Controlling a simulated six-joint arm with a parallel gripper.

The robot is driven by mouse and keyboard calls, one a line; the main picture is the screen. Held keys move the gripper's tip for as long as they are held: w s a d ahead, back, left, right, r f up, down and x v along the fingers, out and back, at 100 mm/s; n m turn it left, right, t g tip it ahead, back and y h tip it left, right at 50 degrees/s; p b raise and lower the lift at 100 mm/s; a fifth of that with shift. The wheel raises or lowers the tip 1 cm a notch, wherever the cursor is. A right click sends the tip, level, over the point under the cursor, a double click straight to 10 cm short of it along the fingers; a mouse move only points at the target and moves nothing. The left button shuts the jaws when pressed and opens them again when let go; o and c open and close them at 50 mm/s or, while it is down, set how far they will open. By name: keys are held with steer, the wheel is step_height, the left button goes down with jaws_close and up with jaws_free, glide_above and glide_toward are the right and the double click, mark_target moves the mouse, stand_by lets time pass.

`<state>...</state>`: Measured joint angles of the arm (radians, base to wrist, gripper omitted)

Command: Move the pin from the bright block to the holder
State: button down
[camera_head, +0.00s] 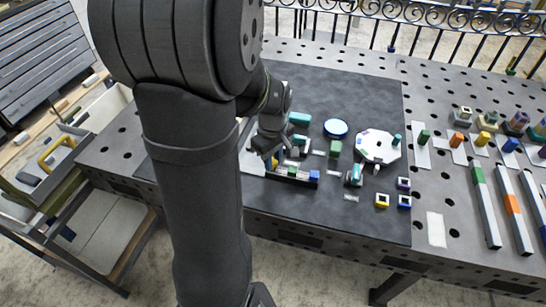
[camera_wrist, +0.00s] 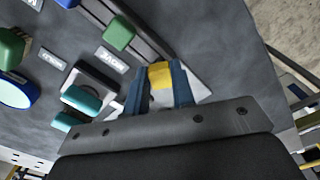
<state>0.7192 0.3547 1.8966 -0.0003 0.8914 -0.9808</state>
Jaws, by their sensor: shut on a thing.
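My gripper (camera_wrist: 160,82) is shut on a yellow piece (camera_wrist: 160,75), which shows between its two blue fingertips in the wrist view. I cannot tell whether this piece is the pin. In the head view my gripper (camera_head: 271,160) is low at the left end of a dark rail (camera_head: 296,181), with a little yellow (camera_head: 275,163) at its tips. I cannot tell whether the yellow piece touches the rail. A green block (camera_head: 292,171) and a blue block (camera_head: 314,175) are on the rail; the green block also shows in the wrist view (camera_wrist: 118,33). I cannot make out which thing is the holder.
A teal piece (camera_wrist: 82,99) in a pale-rimmed base lies near my gripper. A blue disc (camera_head: 335,127), a green block (camera_head: 335,148) and a white octagonal plate (camera_head: 378,147) stand to the right. Square rings (camera_head: 382,200) lie near the mat's front right. My arm hides the left.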

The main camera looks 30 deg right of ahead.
steer(key=shift+f, duration=0.75)
steer(key=c, duration=0.7)
jaws_free()
steer(key=shift+o, duration=0.2)
steer(key=shift+r, duration=3.5)
steer(key=shift+f, duration=3.25)
